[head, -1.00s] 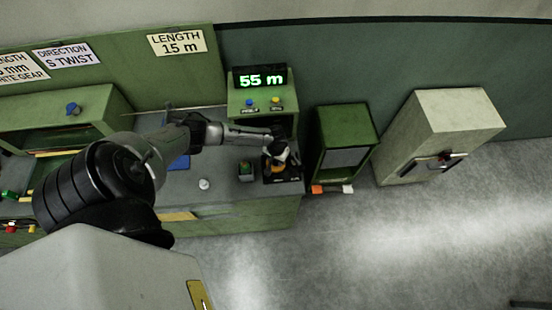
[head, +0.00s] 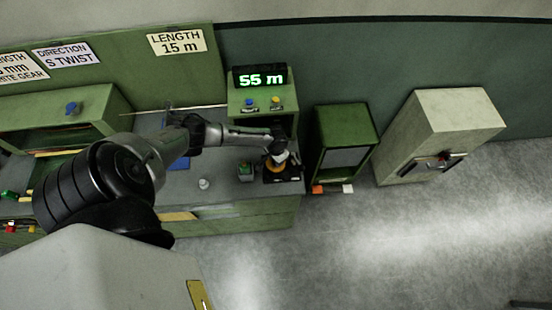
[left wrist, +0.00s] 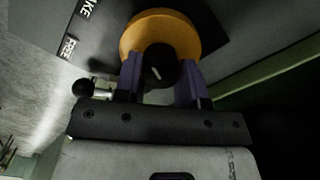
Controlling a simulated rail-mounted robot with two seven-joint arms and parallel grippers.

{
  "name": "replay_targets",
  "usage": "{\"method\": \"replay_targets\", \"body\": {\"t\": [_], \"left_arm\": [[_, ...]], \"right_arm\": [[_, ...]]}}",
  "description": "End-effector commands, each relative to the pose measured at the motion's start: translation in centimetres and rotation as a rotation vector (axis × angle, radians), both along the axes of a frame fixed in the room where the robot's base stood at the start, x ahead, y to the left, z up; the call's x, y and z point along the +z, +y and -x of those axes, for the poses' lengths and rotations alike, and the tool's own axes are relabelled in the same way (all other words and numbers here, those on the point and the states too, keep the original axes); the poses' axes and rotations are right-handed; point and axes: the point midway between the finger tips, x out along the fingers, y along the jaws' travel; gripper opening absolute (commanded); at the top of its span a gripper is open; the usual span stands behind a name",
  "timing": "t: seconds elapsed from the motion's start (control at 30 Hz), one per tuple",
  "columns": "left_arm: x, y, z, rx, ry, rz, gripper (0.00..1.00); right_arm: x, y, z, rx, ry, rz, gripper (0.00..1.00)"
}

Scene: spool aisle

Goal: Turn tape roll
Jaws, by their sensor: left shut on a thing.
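The tape roll shows as an orange-yellow disc in the left wrist view (left wrist: 170,32), with a round black hub or knob (left wrist: 161,66) standing out in front of it. My left gripper (left wrist: 162,78) has its two purple-grey fingers on either side of this black knob and is shut on it. In the head view my left gripper (head: 277,148) reaches down over the orange roll (head: 271,172) at the bench's right end, hiding part of it. My right gripper is not in view.
A display reading 55 m (head: 260,77) stands above blue and yellow buttons. BRAKE and FREE labels (left wrist: 69,45) and a black ball-ended lever (left wrist: 84,88) lie beside the roll. A dark cup-like item (head: 246,171) and a white knob (head: 204,184) are left of it. A green cabinet (head: 345,120) stands right.

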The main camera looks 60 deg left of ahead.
Motion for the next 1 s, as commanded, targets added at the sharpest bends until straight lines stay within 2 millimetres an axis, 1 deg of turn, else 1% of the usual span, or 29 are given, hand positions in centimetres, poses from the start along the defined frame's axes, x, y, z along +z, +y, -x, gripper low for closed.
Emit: {"method": "replay_targets", "body": {"t": [0.7, 1.0], "left_arm": [[-0.1, -0.1, 0.0, -0.681, -0.001, 0.0, 0.14], [0.0, -0.1, 0.0, -0.932, -0.001, 0.0, 0.14]], "right_arm": [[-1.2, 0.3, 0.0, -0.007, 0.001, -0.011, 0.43], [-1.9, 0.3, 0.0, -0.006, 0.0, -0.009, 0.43]]}}
